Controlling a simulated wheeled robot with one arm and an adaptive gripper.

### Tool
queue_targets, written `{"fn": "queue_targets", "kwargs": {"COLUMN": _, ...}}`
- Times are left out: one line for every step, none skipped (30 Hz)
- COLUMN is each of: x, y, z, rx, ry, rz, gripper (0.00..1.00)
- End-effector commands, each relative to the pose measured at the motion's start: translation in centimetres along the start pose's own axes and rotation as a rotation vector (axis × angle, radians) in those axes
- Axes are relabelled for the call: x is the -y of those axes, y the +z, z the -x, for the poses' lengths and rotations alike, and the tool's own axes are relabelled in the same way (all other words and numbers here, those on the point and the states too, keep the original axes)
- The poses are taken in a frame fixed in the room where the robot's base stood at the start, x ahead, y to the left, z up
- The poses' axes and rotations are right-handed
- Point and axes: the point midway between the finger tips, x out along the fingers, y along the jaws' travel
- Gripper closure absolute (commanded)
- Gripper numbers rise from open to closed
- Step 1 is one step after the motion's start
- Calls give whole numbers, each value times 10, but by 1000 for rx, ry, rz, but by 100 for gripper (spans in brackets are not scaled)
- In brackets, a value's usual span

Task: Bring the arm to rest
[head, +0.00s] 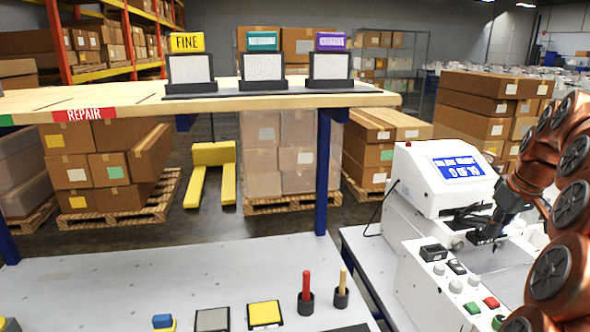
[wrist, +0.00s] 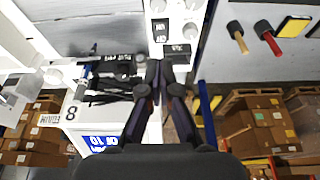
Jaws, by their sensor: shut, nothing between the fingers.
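My arm comes in from the right edge of the head view, copper-coloured with dark joints. My gripper (head: 484,238) is dark and hangs over the white pen plotter (head: 425,180), close to its carriage. In the wrist view the two fingers of my gripper (wrist: 163,75) are together with nothing between them. The plotter's blue display (head: 457,167) and its control panel (head: 440,290) with knobs and a red button show in the head view. Whether the fingertips touch the plotter cannot be told.
A grey worktable (head: 200,270) holds a yellow pad (head: 264,313), a red-handled tool (head: 306,285) and a wooden-handled tool (head: 342,285) in dark holders. A wooden shelf (head: 120,97) above bears three labelled stands. Cartons on pallets stand behind.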

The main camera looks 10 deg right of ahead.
Motion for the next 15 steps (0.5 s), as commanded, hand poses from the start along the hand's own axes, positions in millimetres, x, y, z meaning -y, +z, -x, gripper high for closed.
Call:
{"fn": "queue_targets", "kwargs": {"x": 5, "y": -1, "z": 0, "rx": 2, "ry": -3, "rz": 4, "gripper": 100}}
{"fn": "queue_targets", "kwargs": {"x": 10, "y": -2, "z": 0, "rx": 4, "ry": -6, "rz": 7, "gripper": 100}}
{"fn": "queue_targets", "kwargs": {"x": 19, "y": -3, "z": -1, "rx": 8, "ry": -11, "rz": 11, "gripper": 100}}
{"fn": "queue_targets", "kwargs": {"x": 27, "y": -4, "z": -2, "rx": 13, "ry": -17, "rz": 14, "gripper": 100}}
{"fn": "queue_targets", "kwargs": {"x": 38, "y": -4, "z": -4, "rx": 20, "ry": -25, "rz": 20, "gripper": 100}}
{"fn": "queue_targets", "kwargs": {"x": 55, "y": -4, "z": -6, "rx": 32, "ry": -37, "rz": 26, "gripper": 100}}
{"fn": "queue_targets", "kwargs": {"x": 68, "y": -4, "z": -7, "rx": 39, "ry": -45, "rz": 32, "gripper": 100}}
{"fn": "queue_targets", "kwargs": {"x": 83, "y": -3, "z": -8, "rx": 48, "ry": -52, "rz": 37, "gripper": 100}}
{"fn": "queue_targets", "kwargs": {"x": 103, "y": -1, "z": -11, "rx": 62, "ry": -63, "rz": 44, "gripper": 100}}
{"fn": "queue_targets", "kwargs": {"x": 117, "y": 1, "z": -12, "rx": 73, "ry": -69, "rz": 49, "gripper": 100}}
{"fn": "queue_targets", "kwargs": {"x": 132, "y": 4, "z": -14, "rx": 84, "ry": -75, "rz": 53, "gripper": 100}}
{"fn": "queue_targets", "kwargs": {"x": 150, "y": 9, "z": -16, "rx": 101, "ry": -82, "rz": 58, "gripper": 100}}
{"fn": "queue_targets", "kwargs": {"x": 164, "y": 13, "z": -17, "rx": 111, "ry": -86, "rz": 63, "gripper": 100}}
{"fn": "queue_targets", "kwargs": {"x": 177, "y": 18, "z": -19, "rx": 123, "ry": -90, "rz": 65, "gripper": 100}}
{"fn": "queue_targets", "kwargs": {"x": 194, "y": 26, "z": -22, "rx": 143, "ry": -98, "rz": 69, "gripper": 100}}
